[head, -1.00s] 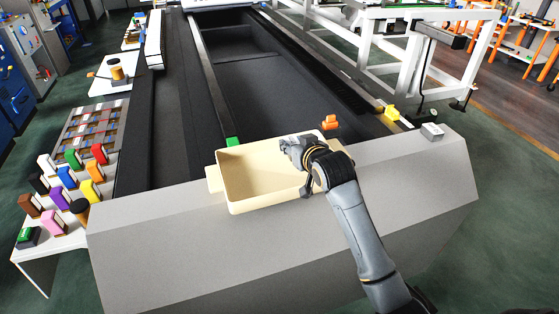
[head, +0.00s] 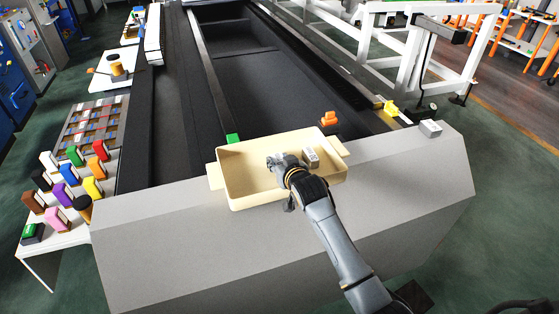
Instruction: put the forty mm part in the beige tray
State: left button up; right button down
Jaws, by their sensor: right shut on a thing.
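The beige tray (head: 240,192) sits at the near end of the machine, on the grey ledge. My right gripper (head: 276,164) is over the tray, shut on a small grey part whose shape is mostly hidden by the fingers. A grey block with a marking on top (head: 311,158) shows inside the tray, right of my gripper and apart from its fingertips. A similar grey block (head: 430,129) stands on the ledge at the right. I cannot read the size on any of them. My left gripper is not in view.
A green block (head: 233,139) and an orange piece (head: 329,118) stand behind the tray, and a yellow piece (head: 391,109) is farther right. Several coloured blocks stand on the white table (head: 50,249) at left. The ledge right of the tray is mostly clear.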

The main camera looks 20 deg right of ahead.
jog(key=c, duration=0.8)
grip_release()
jog(key=shift+c, duration=0.2)
jog(key=shift+s+r, duration=0.1)
jog(key=b+v, duration=0.1)
jog(key=v, duration=1)
jog(key=shift+s+r, duration=0.25)
jog(key=shift+s, duration=0.1)
jog(key=shift+f, duration=0.1)
